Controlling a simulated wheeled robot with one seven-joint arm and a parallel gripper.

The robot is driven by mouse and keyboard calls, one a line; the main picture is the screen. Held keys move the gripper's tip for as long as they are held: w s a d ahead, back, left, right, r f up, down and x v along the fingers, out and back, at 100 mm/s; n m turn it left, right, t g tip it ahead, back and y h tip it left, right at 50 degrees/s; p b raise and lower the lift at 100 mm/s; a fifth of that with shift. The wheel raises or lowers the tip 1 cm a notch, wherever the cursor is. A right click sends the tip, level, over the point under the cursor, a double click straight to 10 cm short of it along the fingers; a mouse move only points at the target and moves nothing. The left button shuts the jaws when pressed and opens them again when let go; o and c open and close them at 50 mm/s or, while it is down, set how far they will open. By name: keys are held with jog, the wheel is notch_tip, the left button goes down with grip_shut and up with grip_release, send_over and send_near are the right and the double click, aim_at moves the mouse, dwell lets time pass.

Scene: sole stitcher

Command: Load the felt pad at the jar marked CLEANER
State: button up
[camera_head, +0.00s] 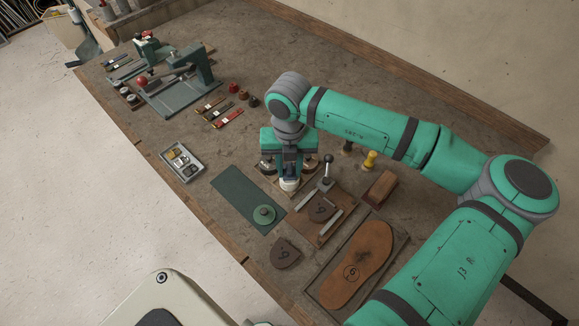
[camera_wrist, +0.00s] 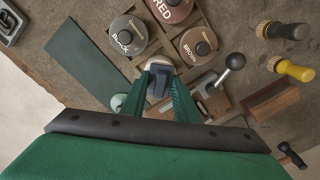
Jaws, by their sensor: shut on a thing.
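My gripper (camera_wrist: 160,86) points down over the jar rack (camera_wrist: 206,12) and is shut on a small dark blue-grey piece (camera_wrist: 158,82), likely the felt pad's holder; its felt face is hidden. Right below it is a pale round thing (camera_wrist: 156,64), which also shows white under the gripper (camera_head: 290,166) in the head view (camera_head: 289,185). It looks like a jar, but no CLEANER label can be read. I cannot tell whether the pad touches it. Lidded jars marked BLACK (camera_wrist: 128,36), RED (camera_wrist: 172,8) and BROWN (camera_wrist: 198,45) stand beside it.
A round green lid-like disc (camera_head: 264,214) lies on the dark green mat (camera_head: 236,190). A black-knobbed lever (camera_head: 328,170) stands close right of the gripper. Sole pieces (camera_head: 286,253), a brown block (camera_head: 381,186) and a yellow-handled tool (camera_head: 371,160) lie nearby.

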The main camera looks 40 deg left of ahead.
aim_at(289, 168)
jog(key=shift+w+d+f, duration=0.1)
jog(key=shift+r, duration=3.55)
